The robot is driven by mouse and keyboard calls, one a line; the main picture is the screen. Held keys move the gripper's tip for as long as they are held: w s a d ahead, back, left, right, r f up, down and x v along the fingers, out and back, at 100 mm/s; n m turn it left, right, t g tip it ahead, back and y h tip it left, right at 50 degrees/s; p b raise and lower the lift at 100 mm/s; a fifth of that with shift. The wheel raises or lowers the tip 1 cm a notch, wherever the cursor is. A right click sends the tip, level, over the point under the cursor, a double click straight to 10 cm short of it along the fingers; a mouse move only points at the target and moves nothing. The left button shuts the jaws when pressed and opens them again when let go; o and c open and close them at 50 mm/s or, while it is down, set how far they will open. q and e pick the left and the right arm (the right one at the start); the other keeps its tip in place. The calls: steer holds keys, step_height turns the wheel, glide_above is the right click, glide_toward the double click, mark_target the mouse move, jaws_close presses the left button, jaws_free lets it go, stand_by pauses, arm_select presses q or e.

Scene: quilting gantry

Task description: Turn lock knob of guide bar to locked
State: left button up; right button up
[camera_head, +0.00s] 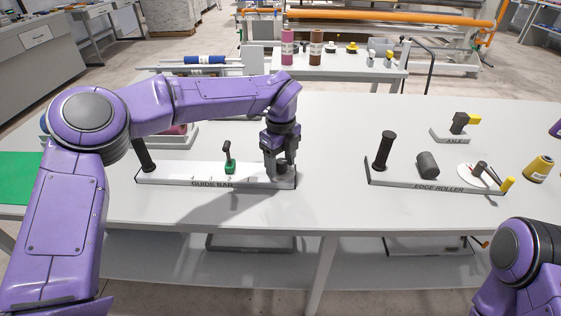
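The guide bar (160,179) is a long pale base with dark edges and the label "GUIDE BAR", lying on the white table left of centre. A black upright handle (144,155) stands at its left end. A small green part with a dark upright lever (229,160) stands near its middle. My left gripper (280,172) points down at the right end of the bar, with its fingers low over it. Whatever sits between the fingers is hidden, so I cannot make out the lock knob or its setting. My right gripper is outside the view; only part of my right arm shows.
The edge roller (427,185) stands to the right, with a black handle (385,150), a dark cylinder (428,165) and a yellow peg. An axle block (459,127) and a yellow spool (538,169) are farther right. Bare table lies between the two units.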

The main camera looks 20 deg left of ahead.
mark_target(280, 161)
arm_select(q)
step_height(280, 161, up, 10)
steer(key=shift+r, duration=0.25)
stand_by(0.5)
